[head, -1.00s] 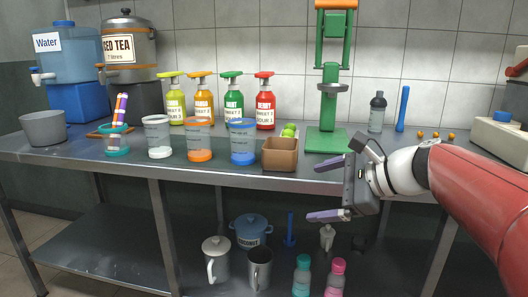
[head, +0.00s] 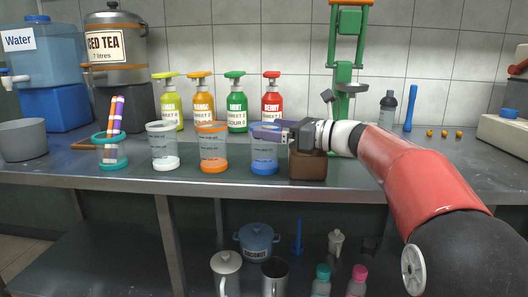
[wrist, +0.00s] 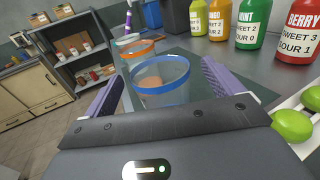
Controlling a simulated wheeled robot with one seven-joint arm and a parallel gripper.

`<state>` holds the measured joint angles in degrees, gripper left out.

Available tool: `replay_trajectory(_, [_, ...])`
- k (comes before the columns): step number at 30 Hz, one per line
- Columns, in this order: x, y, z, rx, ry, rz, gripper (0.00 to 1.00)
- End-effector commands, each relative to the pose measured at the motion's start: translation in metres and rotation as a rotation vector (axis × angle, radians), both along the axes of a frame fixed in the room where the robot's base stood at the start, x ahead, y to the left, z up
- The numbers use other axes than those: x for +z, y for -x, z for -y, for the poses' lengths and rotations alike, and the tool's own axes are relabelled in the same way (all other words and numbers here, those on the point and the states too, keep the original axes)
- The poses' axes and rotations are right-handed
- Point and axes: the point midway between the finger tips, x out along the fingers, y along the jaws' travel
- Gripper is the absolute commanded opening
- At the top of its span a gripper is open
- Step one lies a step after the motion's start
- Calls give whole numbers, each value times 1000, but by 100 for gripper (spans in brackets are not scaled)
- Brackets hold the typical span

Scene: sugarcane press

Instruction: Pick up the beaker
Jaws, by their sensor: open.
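Clear beakers stand in a row on the steel counter, with white (head: 163,146), orange (head: 213,164) and blue (head: 264,167) rims or bases. My gripper (head: 268,131) is at the blue beaker, level with its top, and hides its rim in the head view. In the wrist view the blue-rimmed beaker (wrist: 160,92) stands upright between the two purple fingers of my open gripper (wrist: 163,70). Gaps show on both sides, and I cannot see any contact. The orange-rimmed beaker (wrist: 137,49) is just beyond it.
A brown box (head: 308,167) stands right of the blue beaker, under my wrist. Green limes (wrist: 292,125) lie close to my gripper's right. Syrup bottles (head: 237,106) line the back. A teal holder with straws (head: 111,154) is at left, a green press (head: 345,75) behind my arm.

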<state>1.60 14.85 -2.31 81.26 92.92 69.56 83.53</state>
Motion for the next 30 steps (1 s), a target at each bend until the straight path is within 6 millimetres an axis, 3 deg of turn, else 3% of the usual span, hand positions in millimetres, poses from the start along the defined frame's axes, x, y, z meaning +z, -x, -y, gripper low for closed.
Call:
replay_trajectory(6, [1,-10,-25,1,1,0,92])
replay_trajectory(14, [1,-11,-27,-1,1,0,92])
replay_trajectory(27, [1,-11,-27,0,1,0,34])
replay_trajectory(30, [1,-10,-27,0,1,0,32])
